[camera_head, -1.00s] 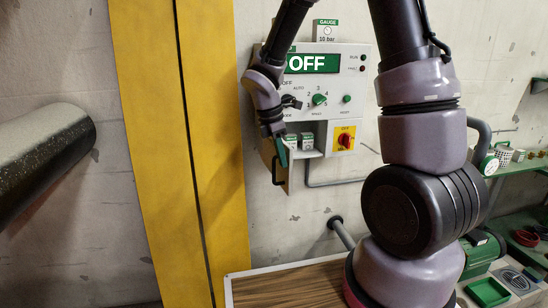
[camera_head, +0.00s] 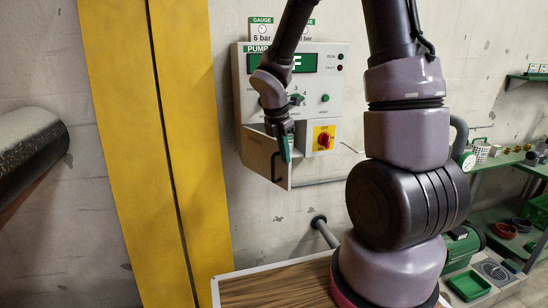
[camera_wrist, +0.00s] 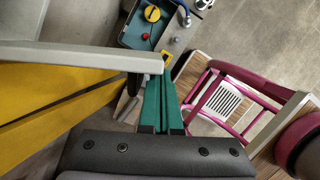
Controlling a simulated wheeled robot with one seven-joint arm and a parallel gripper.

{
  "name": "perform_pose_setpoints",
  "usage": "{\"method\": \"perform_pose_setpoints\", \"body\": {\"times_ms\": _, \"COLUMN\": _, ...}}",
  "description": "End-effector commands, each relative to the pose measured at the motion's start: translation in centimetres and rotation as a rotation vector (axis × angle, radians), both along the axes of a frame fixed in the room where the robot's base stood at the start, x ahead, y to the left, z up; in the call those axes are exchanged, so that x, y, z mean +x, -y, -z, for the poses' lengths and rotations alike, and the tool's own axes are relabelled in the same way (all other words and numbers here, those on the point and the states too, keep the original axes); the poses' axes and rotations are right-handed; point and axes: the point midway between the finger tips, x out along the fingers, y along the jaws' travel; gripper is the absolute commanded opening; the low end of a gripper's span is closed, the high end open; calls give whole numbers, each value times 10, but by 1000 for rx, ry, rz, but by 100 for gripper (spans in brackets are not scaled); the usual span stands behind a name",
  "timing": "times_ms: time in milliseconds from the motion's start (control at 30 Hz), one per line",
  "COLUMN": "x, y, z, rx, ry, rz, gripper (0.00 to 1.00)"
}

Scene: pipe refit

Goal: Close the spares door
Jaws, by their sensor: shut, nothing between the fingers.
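The spares door (camera_head: 259,157) is a pale panel under the pump control panel (camera_head: 335,95). Its outer face shows and its lower edge slopes down to the right, so it looks swung partly out from the wall. A dark bar handle (camera_head: 275,171) is near its free edge. My gripper (camera_head: 288,156) is shut and empty, with its green fingers at the door's free edge by the handle; contact cannot be told. In the wrist view my gripper (camera_wrist: 158,80) points beside a pale slab, probably the door's edge (camera_wrist: 90,55). The compartment inside is hidden.
A red and yellow switch (camera_head: 324,139) is just right of the door. A yellow column (camera_head: 150,150) stands to the left. A wood-topped table (camera_head: 275,287) is below. Shelves with small items stand at the right.

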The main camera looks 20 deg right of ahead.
Motion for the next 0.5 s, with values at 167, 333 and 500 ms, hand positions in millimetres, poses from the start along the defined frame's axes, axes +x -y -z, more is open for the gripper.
{"method": "perform_pose_setpoints", "body": {"times_ms": 167, "x": 17, "y": 35, "z": 0, "rx": 1, "ry": 1, "rz": -158, "gripper": 0}}
{"method": "perform_pose_setpoints", "body": {"times_ms": 333, "x": 40, "y": 68, "z": 0, "rx": 2, "ry": 1, "rz": -317, "gripper": 0}}
{"method": "perform_pose_setpoints", "body": {"times_ms": 500, "x": 68, "y": 97, "z": 1, "rx": 3, "ry": 2, "rz": -475, "gripper": 0}}
